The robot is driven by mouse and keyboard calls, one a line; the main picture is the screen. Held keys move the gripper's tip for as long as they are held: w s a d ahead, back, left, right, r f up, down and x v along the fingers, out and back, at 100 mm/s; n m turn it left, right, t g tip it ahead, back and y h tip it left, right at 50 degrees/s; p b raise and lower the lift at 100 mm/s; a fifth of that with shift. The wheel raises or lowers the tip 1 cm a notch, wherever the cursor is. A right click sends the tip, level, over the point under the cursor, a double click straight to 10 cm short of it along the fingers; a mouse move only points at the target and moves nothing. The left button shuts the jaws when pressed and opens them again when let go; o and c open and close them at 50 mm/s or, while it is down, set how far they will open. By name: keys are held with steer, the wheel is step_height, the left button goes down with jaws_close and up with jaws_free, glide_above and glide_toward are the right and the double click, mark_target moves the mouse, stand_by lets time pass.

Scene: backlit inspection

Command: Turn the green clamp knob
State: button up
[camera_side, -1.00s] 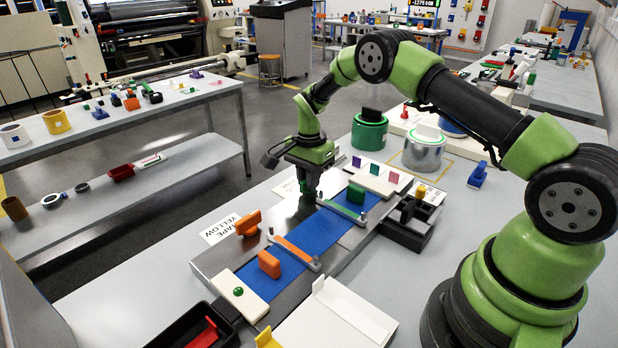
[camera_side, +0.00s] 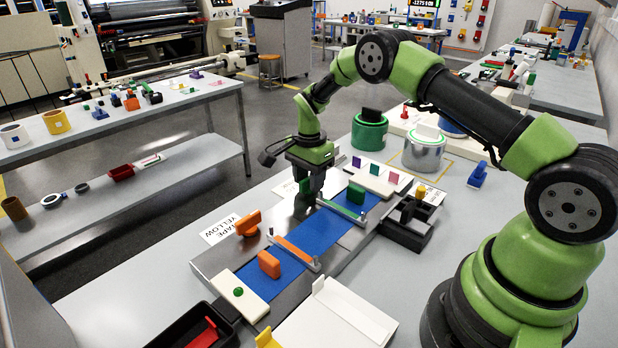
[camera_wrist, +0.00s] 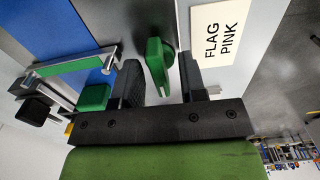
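The green clamp knob (camera_wrist: 156,65) is a flat upright handle beside the blue strip, in the wrist view. My gripper (camera_wrist: 159,62) is open, with one dark finger on each side of the knob and a visible gap on both sides. In the side view my gripper (camera_side: 309,190) is low over the far side of the fixture and hides the knob. The green clamp bar (camera_side: 342,209) crosses the blue strip (camera_side: 333,231) close by; it also shows in the wrist view (camera_wrist: 74,66).
A green block (camera_side: 356,194) sits on the strip beyond the green bar. An orange knob (camera_side: 248,224), orange bar (camera_side: 294,252) and orange block (camera_side: 269,264) are nearer. A "FLAG PINK" card (camera_wrist: 225,33) lies beside the green knob. A black tray (camera_side: 408,229) stands right.

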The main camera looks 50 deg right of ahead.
step_height(320, 180, up, 9)
steer(key=shift+r, duration=0.45)
stand_by(0.3)
